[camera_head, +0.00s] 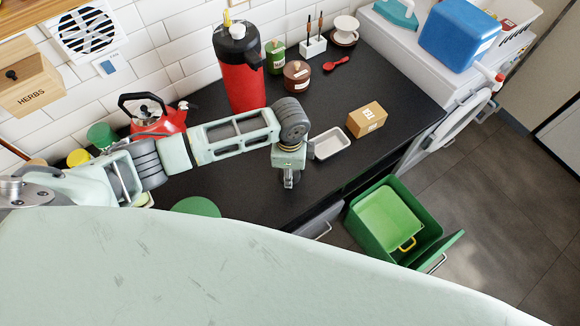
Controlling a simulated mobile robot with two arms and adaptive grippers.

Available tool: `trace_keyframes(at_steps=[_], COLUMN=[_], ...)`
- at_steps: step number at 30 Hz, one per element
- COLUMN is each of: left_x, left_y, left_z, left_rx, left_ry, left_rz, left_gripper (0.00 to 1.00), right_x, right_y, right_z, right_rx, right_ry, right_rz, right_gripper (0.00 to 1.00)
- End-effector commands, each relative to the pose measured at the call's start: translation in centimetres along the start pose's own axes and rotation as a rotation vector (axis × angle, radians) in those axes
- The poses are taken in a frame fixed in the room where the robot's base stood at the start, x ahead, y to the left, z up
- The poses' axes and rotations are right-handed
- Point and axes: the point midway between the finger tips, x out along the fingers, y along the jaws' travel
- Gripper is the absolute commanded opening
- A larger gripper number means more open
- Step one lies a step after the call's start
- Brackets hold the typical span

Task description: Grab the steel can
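I cannot make out a steel can in the head view. My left arm reaches in from the left over the black worktop (235,190). My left gripper (288,182) points down over the worktop, left of a small pale metal tray (331,144). Its fingers are small and seen from above, so I cannot tell whether they are open or shut or hold anything. My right gripper is not in view. The large pale green part of my body hides the front of the worktop.
A red and black flask (240,80) and a red kettle (160,120) stand behind my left arm. A cardboard box (366,119) sits right of the tray. A green bin (365,240) stands on the floor at the right.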

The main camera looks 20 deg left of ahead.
Motion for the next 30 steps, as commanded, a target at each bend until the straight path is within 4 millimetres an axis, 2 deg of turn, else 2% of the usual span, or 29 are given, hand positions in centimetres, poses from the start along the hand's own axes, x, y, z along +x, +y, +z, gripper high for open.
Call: trace_keyframes(at_steps=[1,4,14,19,23,30], left_x=[0.0,0.0,-0.3,-1.6,-3.8,-7.0], left_y=[0.0,0.0,-0.1,-0.1,-0.2,2.1], left_z=[0.0,0.0,0.0,0.0,-0.1,-5.0], left_rx=[0.000,0.000,0.000,0.000,0.001,0.006], left_ry=[0.000,0.000,0.001,0.002,0.004,0.007], left_rz=[0.000,0.000,-0.001,-0.002,-0.005,-0.003], left_gripper=[0.39,0.30,0.29,0.29,0.29,0.29], right_x=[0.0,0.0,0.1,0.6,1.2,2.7], right_y=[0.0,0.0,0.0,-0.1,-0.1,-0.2], right_z=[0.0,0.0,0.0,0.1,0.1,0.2], right_rx=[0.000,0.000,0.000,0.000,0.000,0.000], right_ry=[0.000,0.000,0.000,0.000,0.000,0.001], right_rz=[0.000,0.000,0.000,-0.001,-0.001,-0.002], right_gripper=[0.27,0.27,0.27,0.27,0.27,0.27])
